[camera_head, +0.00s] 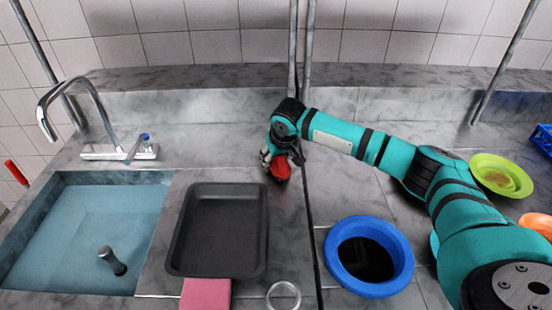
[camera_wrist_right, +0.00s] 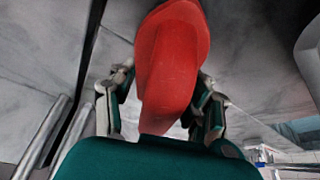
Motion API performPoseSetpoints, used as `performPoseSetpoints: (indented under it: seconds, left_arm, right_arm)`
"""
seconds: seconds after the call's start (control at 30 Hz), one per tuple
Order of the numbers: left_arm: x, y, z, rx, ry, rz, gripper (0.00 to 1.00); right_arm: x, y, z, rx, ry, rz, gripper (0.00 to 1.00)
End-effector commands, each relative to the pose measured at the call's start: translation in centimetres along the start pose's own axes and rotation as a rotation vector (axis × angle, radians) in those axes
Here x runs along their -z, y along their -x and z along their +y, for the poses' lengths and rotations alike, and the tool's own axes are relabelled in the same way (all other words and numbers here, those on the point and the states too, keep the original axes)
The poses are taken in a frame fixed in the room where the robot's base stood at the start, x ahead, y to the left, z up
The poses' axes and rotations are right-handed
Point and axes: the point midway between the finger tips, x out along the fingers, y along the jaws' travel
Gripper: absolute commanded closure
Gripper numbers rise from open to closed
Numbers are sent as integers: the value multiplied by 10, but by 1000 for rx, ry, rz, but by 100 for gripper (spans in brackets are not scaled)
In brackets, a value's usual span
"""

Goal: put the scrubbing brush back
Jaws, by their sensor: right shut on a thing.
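The scrubbing brush (camera_wrist_right: 172,65), as far as I can tell, is the smooth red piece between my right fingers; no bristles show. It also shows as a small red shape in the head view (camera_head: 279,168). My right gripper (camera_head: 272,160) is shut on it, over the counter behind the tray's back right corner. In the wrist view the fingers (camera_wrist_right: 160,105) flank the red piece on both sides. I cannot tell whether it touches the counter. My left gripper is not in view.
A dark tray (camera_head: 178,240) lies beside the sink (camera_head: 85,235), with a pink block (camera_head: 206,294) in front. A blue-rimmed opening (camera_head: 398,284) and a green plate (camera_head: 500,175) are right. A tap (camera_head: 90,85) stands behind the sink. Counter between tap and gripper is clear.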

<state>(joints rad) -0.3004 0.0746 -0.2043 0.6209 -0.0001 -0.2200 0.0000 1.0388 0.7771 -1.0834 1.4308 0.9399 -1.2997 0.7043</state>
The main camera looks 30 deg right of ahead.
Motion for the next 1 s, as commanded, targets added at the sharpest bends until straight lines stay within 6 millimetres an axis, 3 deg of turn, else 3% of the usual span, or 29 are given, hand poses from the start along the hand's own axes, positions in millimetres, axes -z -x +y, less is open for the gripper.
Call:
performPoseSetpoints:
  seconds: [0.23, 0.27, 0.43, 0.77, 1.0]
  left_arm:
    - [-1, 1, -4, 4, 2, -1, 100]
    - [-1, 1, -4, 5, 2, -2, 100]
    - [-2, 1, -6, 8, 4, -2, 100]
    - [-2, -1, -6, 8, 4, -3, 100]
    - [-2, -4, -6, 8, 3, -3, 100]
  right_arm:
    - [-1, -2, 0, 1, -1, -1, 77]
    - [-1, -3, 0, 1, -1, -1, 49]
    - [-1, -2, 0, 1, 0, -1, 29]
    - [1, 2, 0, 0, 0, 2, 29]
    - [1, 42, 0, 2, 0, 3, 29]
